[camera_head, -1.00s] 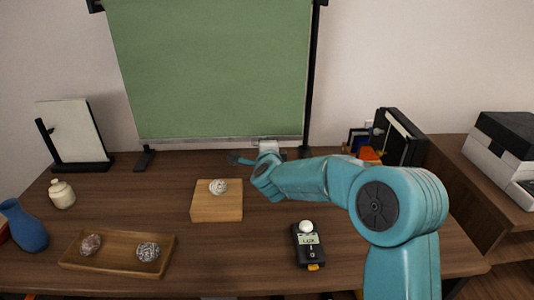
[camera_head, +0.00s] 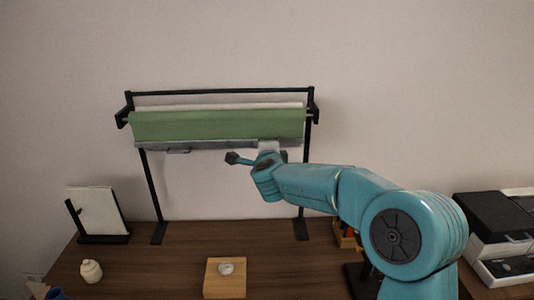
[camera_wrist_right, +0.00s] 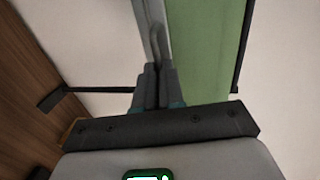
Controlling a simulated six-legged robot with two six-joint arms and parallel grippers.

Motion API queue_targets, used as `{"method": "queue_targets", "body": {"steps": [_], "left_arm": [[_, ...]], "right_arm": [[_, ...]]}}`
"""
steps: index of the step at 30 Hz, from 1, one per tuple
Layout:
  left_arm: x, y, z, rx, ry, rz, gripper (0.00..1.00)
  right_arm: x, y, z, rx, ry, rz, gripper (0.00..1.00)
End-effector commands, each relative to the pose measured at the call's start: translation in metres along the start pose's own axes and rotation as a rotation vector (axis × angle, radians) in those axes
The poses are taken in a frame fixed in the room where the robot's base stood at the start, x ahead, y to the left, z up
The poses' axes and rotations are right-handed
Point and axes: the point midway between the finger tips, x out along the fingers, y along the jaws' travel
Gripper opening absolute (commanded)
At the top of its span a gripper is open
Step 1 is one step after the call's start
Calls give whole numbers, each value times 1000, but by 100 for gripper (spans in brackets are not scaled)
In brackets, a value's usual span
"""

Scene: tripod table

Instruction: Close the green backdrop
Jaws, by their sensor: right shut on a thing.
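The green backdrop (camera_head: 215,125) hangs from a black stand (camera_head: 220,92) as a short strip, mostly rolled up under the top bar. A grey bar (camera_head: 215,145) runs along its lower edge, well above the desk. My right gripper (camera_head: 268,150) is at the right part of this bar; its fingertips are mostly hidden by the wrist in the head view. In the right wrist view, the gripper's fingers (camera_wrist_right: 157,88) are closed together on a thin grey handle loop (camera_wrist_right: 158,40) beside the bar and the green cloth (camera_wrist_right: 200,50). My left gripper is not in view.
On the wooden desk (camera_head: 180,262) stand a wooden block with a pale shell-like thing (camera_head: 226,268), a small cream jar (camera_head: 91,271) and a white panel on a black stand (camera_head: 97,212). A black-and-white box (camera_head: 490,230) is at the right. The wall below the backdrop is bare.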

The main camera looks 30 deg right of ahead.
Motion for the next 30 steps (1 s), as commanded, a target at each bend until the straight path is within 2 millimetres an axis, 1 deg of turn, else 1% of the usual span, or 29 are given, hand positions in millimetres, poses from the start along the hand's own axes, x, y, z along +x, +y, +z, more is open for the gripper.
{"method": "queue_targets", "body": {"steps": [1,4,9,19,21,22,30], "left_arm": [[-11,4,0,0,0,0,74],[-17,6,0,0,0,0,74],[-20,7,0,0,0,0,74],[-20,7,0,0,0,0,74],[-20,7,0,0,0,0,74],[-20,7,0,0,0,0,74],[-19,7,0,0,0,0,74]], "right_arm": [[-3,-14,0,1,0,-4,0],[-4,-21,0,0,0,-4,0],[-5,-26,0,0,1,-4,0],[-6,-29,-1,1,1,-10,0],[-6,-29,-1,1,1,-11,24],[-6,-29,-1,1,1,-11,34],[-6,-25,0,0,1,-4,34]]}}
